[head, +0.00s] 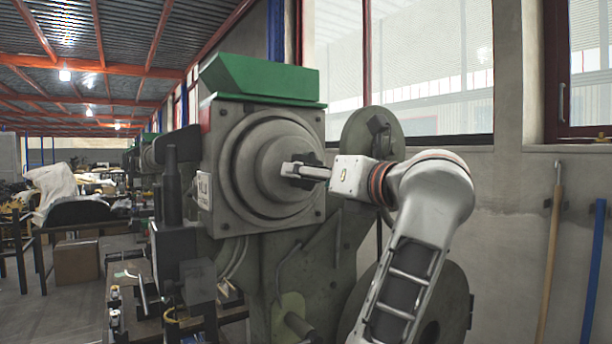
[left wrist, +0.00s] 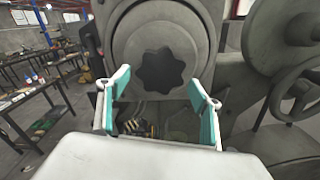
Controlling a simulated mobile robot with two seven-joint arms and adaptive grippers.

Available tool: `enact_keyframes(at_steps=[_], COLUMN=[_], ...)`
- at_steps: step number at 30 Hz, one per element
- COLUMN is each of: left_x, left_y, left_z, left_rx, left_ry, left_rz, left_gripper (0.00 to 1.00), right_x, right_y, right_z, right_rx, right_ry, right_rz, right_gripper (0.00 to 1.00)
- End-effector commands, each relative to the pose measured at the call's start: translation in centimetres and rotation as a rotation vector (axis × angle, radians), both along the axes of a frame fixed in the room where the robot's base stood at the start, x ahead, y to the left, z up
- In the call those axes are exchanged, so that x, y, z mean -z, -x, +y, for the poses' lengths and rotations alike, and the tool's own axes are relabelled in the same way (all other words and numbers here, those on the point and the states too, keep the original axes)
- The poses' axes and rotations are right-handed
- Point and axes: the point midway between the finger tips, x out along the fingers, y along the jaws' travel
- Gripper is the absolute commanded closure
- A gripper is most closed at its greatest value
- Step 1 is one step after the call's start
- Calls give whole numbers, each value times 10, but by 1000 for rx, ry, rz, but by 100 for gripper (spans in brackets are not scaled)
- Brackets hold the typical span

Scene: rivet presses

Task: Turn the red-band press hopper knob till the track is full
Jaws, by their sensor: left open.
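The press (head: 225,215) is a grey machine with a round stepped face and a green hopper (head: 262,80) on top. A bit of red shows on its left upper side. The dark lobed knob (left wrist: 165,70) sits at the centre of the round face in the left wrist view. My left gripper (left wrist: 158,82) is open, with one teal-padded finger on each side of the knob. In the head view this gripper (head: 303,171) is at the face centre and hides most of the knob. I cannot tell whether the fingers touch it. The track is not clearly visible. My right gripper is not in view.
A large wheel (head: 372,138) stands behind my forearm, with a handwheel (left wrist: 296,93) below it in the wrist view. A bench with tools (head: 130,290) is at lower left. A broom handle (head: 551,265) leans on the right wall.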

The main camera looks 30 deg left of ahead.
Motion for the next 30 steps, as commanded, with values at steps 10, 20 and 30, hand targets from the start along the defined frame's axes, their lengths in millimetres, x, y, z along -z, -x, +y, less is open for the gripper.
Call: enact_keyframes(at_steps=[10,20,30], left_x=[0,0,0], left_y=[-12,-13,-13], left_z=[31,32,31], left_rx=[-1,-1,-1], left_ry=[0,0,2], left_rz=[-1,0,-6], left_gripper=[35,48,74], right_x=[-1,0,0], right_y=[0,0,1], right_z=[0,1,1], right_rx=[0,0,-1], right_ry=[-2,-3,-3], right_rz=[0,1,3], right_gripper=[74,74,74])
